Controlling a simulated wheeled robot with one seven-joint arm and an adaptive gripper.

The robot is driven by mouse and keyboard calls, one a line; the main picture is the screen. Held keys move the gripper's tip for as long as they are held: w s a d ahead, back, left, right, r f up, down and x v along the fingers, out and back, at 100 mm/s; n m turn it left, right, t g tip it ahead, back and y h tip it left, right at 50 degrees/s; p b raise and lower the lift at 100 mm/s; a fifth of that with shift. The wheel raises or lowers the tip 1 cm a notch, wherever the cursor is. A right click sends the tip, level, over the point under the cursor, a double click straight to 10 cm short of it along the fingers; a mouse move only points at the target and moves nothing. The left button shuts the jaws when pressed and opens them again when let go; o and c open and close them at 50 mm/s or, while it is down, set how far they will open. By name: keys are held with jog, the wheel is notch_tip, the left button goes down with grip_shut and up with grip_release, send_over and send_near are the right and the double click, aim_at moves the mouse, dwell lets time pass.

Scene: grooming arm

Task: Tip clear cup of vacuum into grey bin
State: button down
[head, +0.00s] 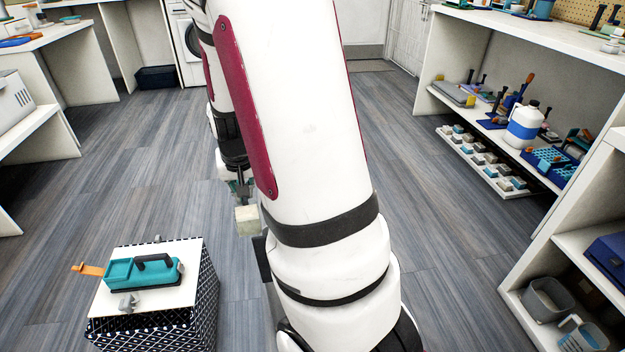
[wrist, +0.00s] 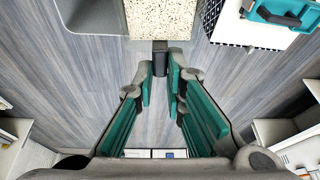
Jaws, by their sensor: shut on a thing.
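My gripper (wrist: 160,80) has its teal-padded fingers closed around a small dark tab in the wrist view. That tab joins the cup (wrist: 160,17), which shows speckled pale contents and is cut by the top edge. In the head view my gripper (head: 243,190) hangs left of my arm, with the cup (head: 247,221) as a pale block below it, clear of the stool. A grey, open-looking container (wrist: 92,20) lies beside the cup at the top left of the wrist view; it may be the grey bin. The teal vacuum body (head: 145,272) lies on a stool, its orange nozzle pointing left.
The white-topped stool (head: 180,297) has patterned sides and a small grey part on it. Shelves (head: 470,105) with tools and bottles line the right; grey tubs (head: 548,298) sit low there. Benches stand at left. My arm hides the central floor.

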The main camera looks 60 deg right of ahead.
jog(key=s+d+f+m+g+h+p, duration=0.1)
jog(key=s+d+f+m+g+p, duration=0.1)
jog(key=s+d, duration=0.3)
jog(key=s+d+f+m+g+h+p, duration=0.1)
jog(key=s+d+f+m+g+p, duration=0.2)
jog(key=d, duration=1)
jog(key=shift+s+d+f+m+g, duration=0.15)
jog(key=shift+s+f+m+g, duration=0.5)
jog(key=shift+s, duration=0.55)
jog(key=shift+f, duration=0.2)
jog(key=shift+w+g+h+p, duration=0.15)
jog(key=shift+g+h+p, duration=0.25)
jog(key=shift+g+p, duration=0.25)
